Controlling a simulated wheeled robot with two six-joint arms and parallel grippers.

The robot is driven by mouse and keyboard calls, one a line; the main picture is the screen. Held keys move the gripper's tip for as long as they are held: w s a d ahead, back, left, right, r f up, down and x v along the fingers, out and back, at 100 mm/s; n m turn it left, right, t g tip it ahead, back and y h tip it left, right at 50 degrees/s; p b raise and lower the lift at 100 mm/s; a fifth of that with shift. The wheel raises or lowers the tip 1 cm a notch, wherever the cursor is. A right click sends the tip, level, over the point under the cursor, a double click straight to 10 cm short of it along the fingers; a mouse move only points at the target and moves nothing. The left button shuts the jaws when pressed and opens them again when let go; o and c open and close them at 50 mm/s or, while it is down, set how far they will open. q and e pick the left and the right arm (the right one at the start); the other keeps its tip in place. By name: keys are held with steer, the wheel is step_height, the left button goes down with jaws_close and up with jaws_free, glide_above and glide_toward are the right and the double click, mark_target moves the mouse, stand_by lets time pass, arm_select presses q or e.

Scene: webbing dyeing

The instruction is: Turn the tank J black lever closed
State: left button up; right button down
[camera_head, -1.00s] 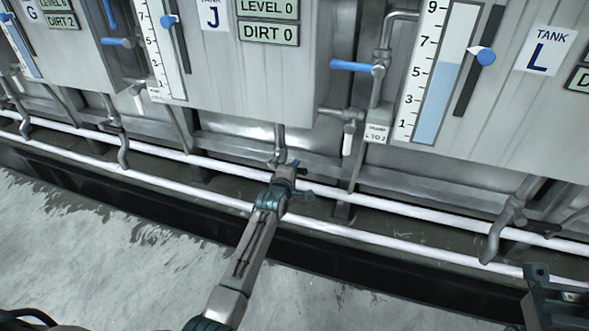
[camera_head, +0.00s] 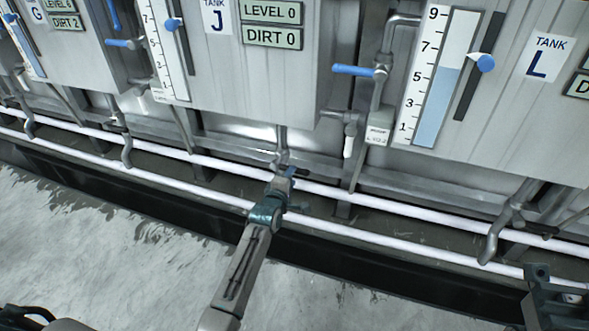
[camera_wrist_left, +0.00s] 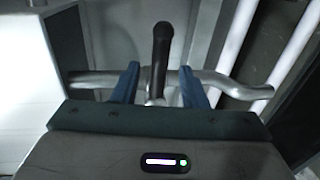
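The black lever (camera_wrist_left: 160,58) of tank J sits on a grey valve pipe (camera_wrist_left: 225,86) below the tank. In the left wrist view it points up the picture, between the two blue fingers. My left gripper (camera_wrist_left: 159,88) is open, with a finger on each side of the lever and gaps visible. In the head view, my left gripper (camera_head: 288,186) is under tank J (camera_head: 262,82), with the dark lever (camera_head: 299,172) just beyond it. My right gripper (camera_head: 556,300) shows partly at the lower right; its fingers cannot be made out.
Tank J's panel (camera_head: 271,24) reads level 0 and dirt 0. Tank L (camera_head: 510,110) stands to the right, with a blue-handled valve (camera_head: 353,70) between. Two pale horizontal pipes (camera_head: 400,208) run below the tanks. The floor (camera_head: 110,240) in front is clear.

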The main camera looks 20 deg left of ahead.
arm_select(q)
steer(key=shift+s+a+r+p, duration=0.1)
steer(key=shift+s+r+p, duration=0.1)
steer(key=shift+s, duration=0.7)
steer(key=shift+s+d+r+p, duration=0.15)
steer(key=shift+s+p, duration=0.1)
steer(key=shift+s, duration=0.65)
steer(key=shift+s+a+r+p, duration=0.15)
steer(key=shift+s+r+p, duration=0.05)
steer(key=shift+s, duration=0.7)
